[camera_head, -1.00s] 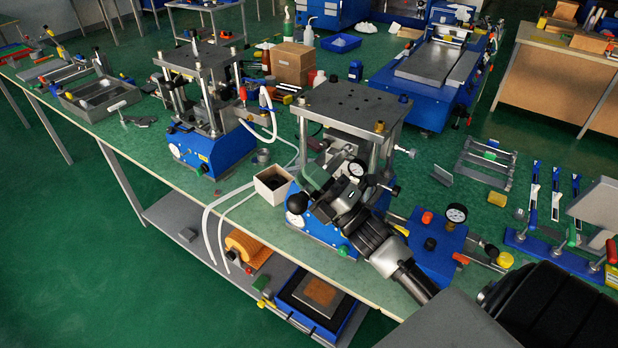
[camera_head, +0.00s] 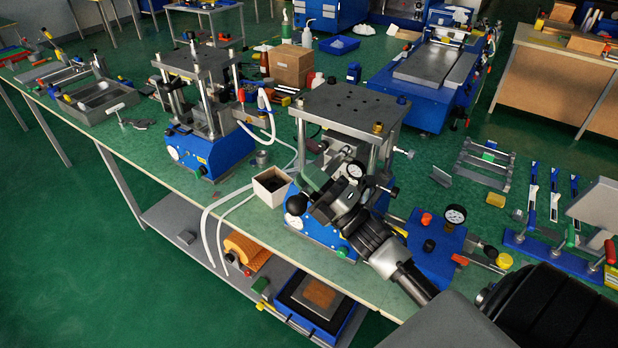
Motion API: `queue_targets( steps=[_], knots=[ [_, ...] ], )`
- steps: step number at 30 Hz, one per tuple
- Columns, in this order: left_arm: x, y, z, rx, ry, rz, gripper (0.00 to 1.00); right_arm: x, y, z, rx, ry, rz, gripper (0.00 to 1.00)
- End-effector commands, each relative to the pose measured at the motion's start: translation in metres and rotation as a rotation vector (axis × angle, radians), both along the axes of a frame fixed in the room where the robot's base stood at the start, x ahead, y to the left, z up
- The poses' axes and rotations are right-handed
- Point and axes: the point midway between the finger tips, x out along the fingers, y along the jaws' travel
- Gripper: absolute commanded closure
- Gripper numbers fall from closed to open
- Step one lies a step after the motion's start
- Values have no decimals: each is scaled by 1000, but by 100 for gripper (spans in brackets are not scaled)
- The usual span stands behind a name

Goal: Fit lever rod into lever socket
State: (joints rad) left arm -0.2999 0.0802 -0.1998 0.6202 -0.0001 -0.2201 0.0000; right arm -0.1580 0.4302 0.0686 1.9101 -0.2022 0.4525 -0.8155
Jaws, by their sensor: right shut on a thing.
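My right gripper (camera_head: 322,197) is at the front of the near blue press and is shut on the lever rod. Only the rod's round black knob (camera_head: 296,204) shows clearly, at the left of the jaws. The rest of the rod is hidden by the gripper. The near press (camera_head: 341,106) has a grey top plate on metal posts over a blue base. The lever socket cannot be made out behind my gripper and wrist, so I cannot tell whether the rod touches it. My left gripper is not in view.
A white open box (camera_head: 271,187) stands just left of the near press. A blue block with a pressure gauge (camera_head: 455,215) stands to its right. A second blue press (camera_head: 209,150) stands farther left, with white hoses between. The bench's front edge runs close below my gripper.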

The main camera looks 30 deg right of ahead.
Motion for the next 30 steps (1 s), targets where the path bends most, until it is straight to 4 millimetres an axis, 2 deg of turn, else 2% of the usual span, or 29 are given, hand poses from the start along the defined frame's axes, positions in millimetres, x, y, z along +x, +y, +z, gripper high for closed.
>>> queue_targets(
  steps=[30],
  knots=[
    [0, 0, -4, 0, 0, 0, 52, 4, -10, 0, -1, -2, -1, 100]
  ],
)
